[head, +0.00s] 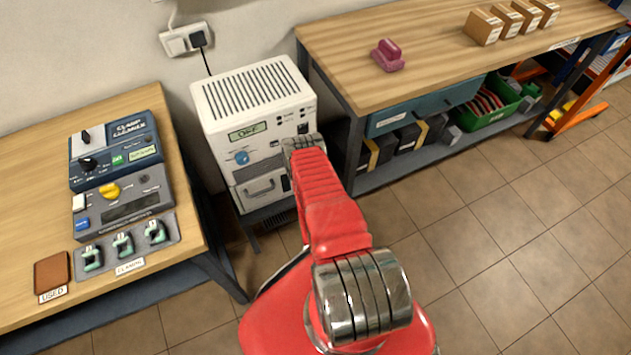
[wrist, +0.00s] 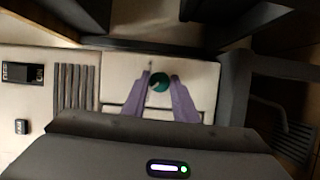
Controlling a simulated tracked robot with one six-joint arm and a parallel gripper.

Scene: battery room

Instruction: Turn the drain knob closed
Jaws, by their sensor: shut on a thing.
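In the wrist view, the drain knob (wrist: 160,82) is a small round teal-green knob with a pale mark, on a white panel of the machine. My gripper (wrist: 160,84) has its two purple fingers on either side of the knob, shut on it. In the head view my red arm reaches to the white machine (head: 255,95), which has a vented top and a small display that seems to read OFF. My gripper and the green knob are hidden behind the arm there.
Another bench (head: 430,50) with a pink object (head: 388,55) and several small boxes stands right. A blue knob (head: 241,157) is on the machine's front. The tiled floor (head: 460,240) at right is clear.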

